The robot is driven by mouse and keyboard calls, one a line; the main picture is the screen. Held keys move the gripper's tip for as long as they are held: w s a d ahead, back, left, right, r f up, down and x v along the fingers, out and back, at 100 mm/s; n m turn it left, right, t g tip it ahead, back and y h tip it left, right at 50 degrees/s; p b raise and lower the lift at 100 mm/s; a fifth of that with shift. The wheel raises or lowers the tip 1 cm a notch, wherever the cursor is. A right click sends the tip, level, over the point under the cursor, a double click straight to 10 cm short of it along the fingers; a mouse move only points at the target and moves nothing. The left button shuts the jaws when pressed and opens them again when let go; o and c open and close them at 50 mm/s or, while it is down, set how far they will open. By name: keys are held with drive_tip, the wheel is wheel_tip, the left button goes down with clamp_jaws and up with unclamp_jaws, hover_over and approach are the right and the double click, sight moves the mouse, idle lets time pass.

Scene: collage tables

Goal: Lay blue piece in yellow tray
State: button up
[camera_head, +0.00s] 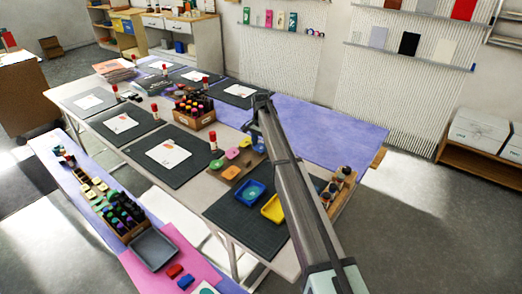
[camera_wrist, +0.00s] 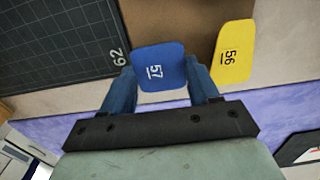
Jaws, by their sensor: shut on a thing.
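The blue piece (camera_wrist: 158,66) is a rounded square marked 57. In the wrist view it sits between the two blue fingers of my gripper (camera_wrist: 162,78), which is shut on it. The brown board lies beneath; I cannot tell how far the piece is above it. In the head view my gripper is mostly hidden by my arm, at the board's right end. The yellow tray (camera_head: 273,208) is on the dark mat, partly beside my arm, and looks empty. A blue tray (camera_head: 249,192) stands just left of it.
A yellow piece (camera_wrist: 232,52) marked 56 lies close right of my gripper. The brown board (camera_head: 232,172) holds several coloured pieces. A dark gridded mat (camera_wrist: 55,45) adjoins it. A wooden rack of bottles (camera_head: 341,187) stands right of my arm, and a marker box (camera_head: 194,120) behind.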

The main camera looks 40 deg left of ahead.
sight(261, 147)
drive_tip(key=shift+r, duration=2.2)
drive_tip(key=shift+r, duration=0.1)
drive_tip(key=shift+s+d+r, duration=0.1)
drive_tip(key=shift+r, duration=0.1)
drive_tip(key=s+d+r, duration=0.1)
drive_tip(key=s+d, duration=2.1)
drive_tip(key=d, duration=0.2)
drive_tip(key=shift+f, duration=2.3)
drive_tip(key=shift+f, duration=0.85)
